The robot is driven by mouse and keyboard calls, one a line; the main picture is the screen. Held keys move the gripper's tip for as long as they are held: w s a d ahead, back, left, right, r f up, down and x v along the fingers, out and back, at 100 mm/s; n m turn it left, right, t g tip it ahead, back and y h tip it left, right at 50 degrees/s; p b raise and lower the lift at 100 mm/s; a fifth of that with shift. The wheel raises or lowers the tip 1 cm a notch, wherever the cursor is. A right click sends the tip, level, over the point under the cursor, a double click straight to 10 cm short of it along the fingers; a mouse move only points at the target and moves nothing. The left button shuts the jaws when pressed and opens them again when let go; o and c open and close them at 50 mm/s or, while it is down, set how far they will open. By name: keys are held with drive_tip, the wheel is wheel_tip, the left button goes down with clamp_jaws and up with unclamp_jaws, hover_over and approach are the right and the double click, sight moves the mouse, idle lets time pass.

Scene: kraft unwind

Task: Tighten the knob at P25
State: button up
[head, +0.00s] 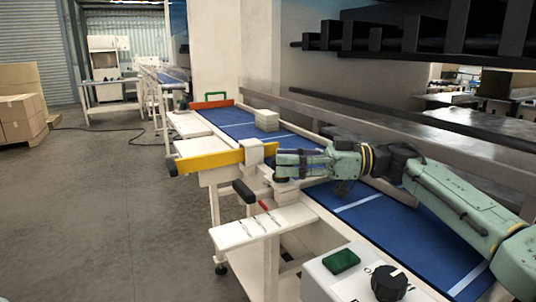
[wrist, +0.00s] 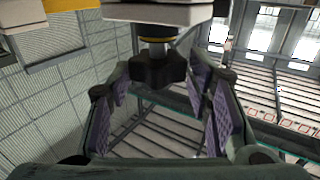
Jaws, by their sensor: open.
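A black lobed knob (wrist: 157,70) hangs under a white block (wrist: 160,12) in the wrist view, on a short shaft with a yellow ring. No P25 label is readable. My gripper (wrist: 160,92) is open, with a purple-padded finger on each side of the knob and visible gaps between pads and knob. In the head view, my gripper (head: 281,166) is beside the white block (head: 258,152) on the yellow bar (head: 211,161).
The blue conveyor (head: 378,218) runs below my arm. A black handle (head: 244,191) and a red-handled lever (head: 264,206) stand near the front side table. A control box with a black dial (head: 388,283) and green button (head: 341,260) is nearest. The floor at left is open.

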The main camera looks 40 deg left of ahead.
drive_tip(key=x, duration=0.4)
drive_tip(key=shift+s+a+p, duration=0.1)
drive_tip(key=shift+a+p, duration=0.2)
drive_tip(key=shift+p, duration=0.1)
clamp_jaws()
idle(0.3)
